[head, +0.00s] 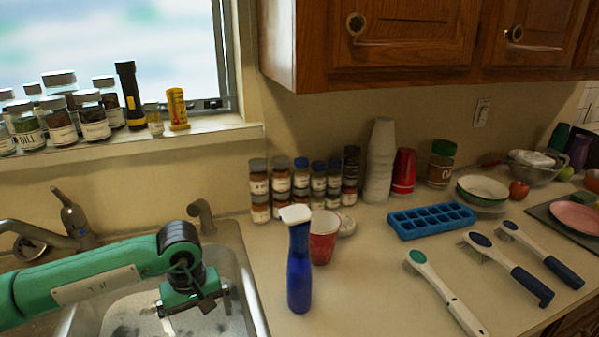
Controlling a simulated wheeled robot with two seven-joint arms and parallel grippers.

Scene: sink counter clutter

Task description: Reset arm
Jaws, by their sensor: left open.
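My left arm comes in from the left over the sink, green with a dark wrist joint. My left gripper (194,304) is open over the sink basin and points down. Nothing shows between its fingers. It is left of the blue spray bottle (299,268) and apart from it. My right gripper is not in the head view.
The sink rim (252,290) and faucet (75,222) surround my left arm. A red cup (323,238), stacked spice jars (281,187), a blue ice tray (430,221) and several brushes (445,292) stand or lie on the counter. Wooden cabinets (415,40) hang above.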

